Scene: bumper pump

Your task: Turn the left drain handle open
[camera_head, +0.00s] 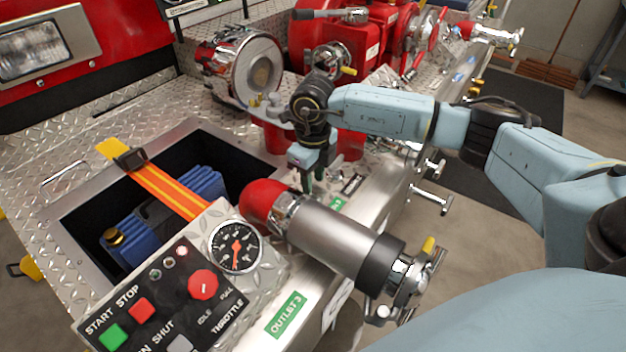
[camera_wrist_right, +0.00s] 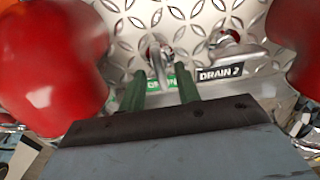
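My right gripper (camera_head: 308,180) reaches down over the front edge of the panel, between the red outlet pipes, with its fingers pointing down. In the right wrist view its two green fingers (camera_wrist_right: 161,88) are apart. A metal drain handle (camera_wrist_right: 159,62) shows between and just beyond the fingertips; I cannot tell whether they touch it. A second metal handle (camera_wrist_right: 232,50) is to its right, above the black "DRAIN 2" label (camera_wrist_right: 220,73). A green label (camera_wrist_right: 163,82) is partly hidden behind the fingers. My left gripper is not in view.
A red and silver outlet pipe (camera_head: 330,235) stands close beside the gripper. Chrome T-handles (camera_head: 430,195) stick out to the right. The control panel (camera_head: 165,310) with its gauge (camera_head: 235,246) and an open bay with blue items (camera_head: 135,240) are at left.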

